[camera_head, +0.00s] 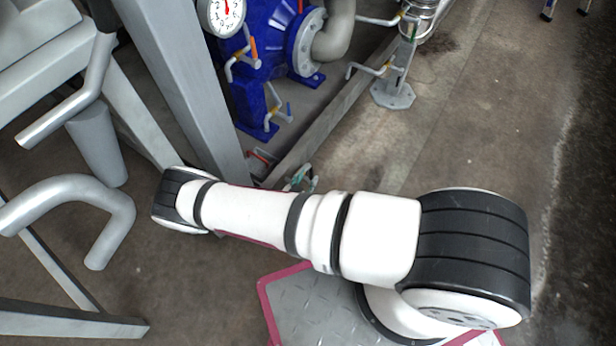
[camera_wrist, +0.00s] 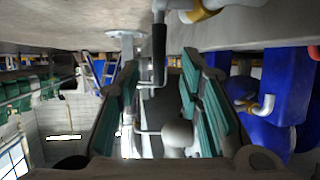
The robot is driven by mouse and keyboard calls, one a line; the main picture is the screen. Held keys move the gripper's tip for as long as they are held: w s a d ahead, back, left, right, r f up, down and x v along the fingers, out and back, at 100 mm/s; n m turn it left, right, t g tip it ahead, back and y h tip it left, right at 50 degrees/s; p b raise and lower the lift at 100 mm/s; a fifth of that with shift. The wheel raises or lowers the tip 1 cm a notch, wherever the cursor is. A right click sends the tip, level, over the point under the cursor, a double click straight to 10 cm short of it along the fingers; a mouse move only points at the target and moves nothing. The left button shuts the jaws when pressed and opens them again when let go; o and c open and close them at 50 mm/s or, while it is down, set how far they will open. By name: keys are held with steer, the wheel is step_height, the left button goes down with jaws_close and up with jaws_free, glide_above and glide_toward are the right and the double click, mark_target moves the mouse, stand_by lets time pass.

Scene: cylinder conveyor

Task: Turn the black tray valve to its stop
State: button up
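The valve with the black handle (camera_wrist: 159,55) shows at the top of the wrist view. Its grey lever joins a fitting with a yellow band (camera_wrist: 205,12), and the black grip points down the picture. My gripper (camera_wrist: 160,62) is open, with a teal-padded finger on each side of the black grip. I see gaps between the grip and both pads, and no contact. How deep the grip sits between the fingers is hard to tell. In the head view my arm covers most of the gripper; only a bit of teal shows (camera_head: 300,180). The black handle is not visible there.
A grey lever (camera_wrist: 150,131) shows lower between the fingers. Blue equipment (camera_wrist: 290,100) with another lever stands at right. In the head view, a steel post (camera_head: 190,90), a blue pump (camera_head: 265,50) with orange-handled valves, and bent pipes at left are close to my arm. Floor at right is clear.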

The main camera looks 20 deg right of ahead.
steer(key=v, duration=1)
steer(key=shift+a, duration=0.15)
steer(key=shift+s, duration=0.15)
steer(key=shift+s, duration=0.1)
